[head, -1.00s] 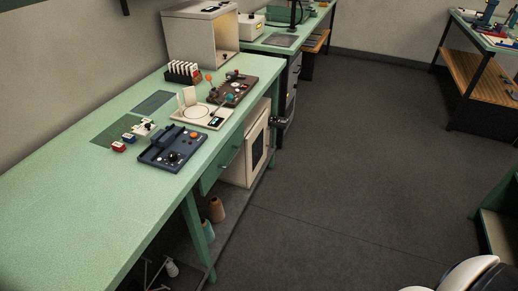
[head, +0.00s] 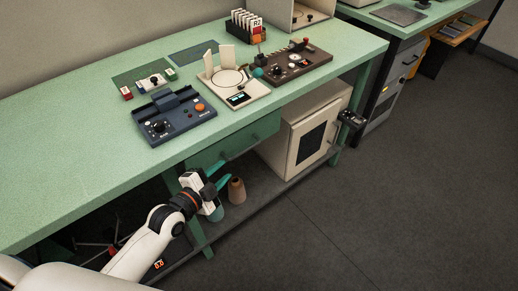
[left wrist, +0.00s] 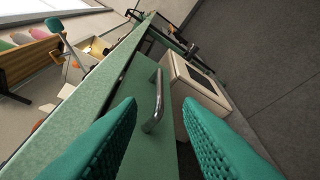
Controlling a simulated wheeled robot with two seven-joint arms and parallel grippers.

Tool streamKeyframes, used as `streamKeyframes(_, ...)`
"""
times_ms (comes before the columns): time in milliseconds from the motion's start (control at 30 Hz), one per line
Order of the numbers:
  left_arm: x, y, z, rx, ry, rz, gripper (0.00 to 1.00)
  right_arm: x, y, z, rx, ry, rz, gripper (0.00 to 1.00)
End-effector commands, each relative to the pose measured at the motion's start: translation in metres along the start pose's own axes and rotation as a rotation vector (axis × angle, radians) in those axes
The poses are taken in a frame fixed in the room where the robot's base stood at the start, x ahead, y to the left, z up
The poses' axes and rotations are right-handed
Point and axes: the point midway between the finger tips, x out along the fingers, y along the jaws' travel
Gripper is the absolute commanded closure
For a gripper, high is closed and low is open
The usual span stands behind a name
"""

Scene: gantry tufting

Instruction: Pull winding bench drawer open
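The green winding bench drawer (head: 262,136) sits under the bench top, left of a cream cabinet, and looks closed. Its metal bar handle (left wrist: 154,101) shows clearly in the left wrist view, on the green drawer front (left wrist: 136,90). My left gripper (head: 222,177) is in front of and a little below the drawer's left part in the head view. In the left wrist view its two teal fingers (left wrist: 160,125) are spread apart, with the handle ahead between them and nothing held. My right gripper is not in view.
The bench top (head: 60,185) carries a dark blue control box (head: 175,118), a cream scale-like device (head: 233,88) and a brown panel (head: 292,64). A cream cabinet (head: 306,125) and thread cones (head: 236,190) stand on the lower shelf. Floor to the right is clear.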

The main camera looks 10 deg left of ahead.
Motion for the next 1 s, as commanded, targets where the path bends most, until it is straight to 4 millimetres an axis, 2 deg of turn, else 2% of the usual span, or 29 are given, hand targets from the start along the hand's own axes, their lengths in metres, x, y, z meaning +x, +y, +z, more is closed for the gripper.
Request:
streamKeyframes(267,0.049,0.001,0.0,-0.004,0.0,0.003,0.68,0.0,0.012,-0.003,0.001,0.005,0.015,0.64)
streamKeyframes(400,0.077,0.0,0.0,-0.004,0.001,0.001,0.68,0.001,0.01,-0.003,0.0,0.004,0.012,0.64)
streamKeyframes(600,0.105,0.0,0.0,-0.004,0.001,0.0,0.68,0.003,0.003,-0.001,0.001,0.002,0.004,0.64)
streamKeyframes(767,0.114,0.0,0.0,-0.002,0.001,0.0,0.68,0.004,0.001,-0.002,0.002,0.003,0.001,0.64)
streamKeyframes(1000,0.115,-0.001,0.0,-0.003,0.001,-0.001,0.68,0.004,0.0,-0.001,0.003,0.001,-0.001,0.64)
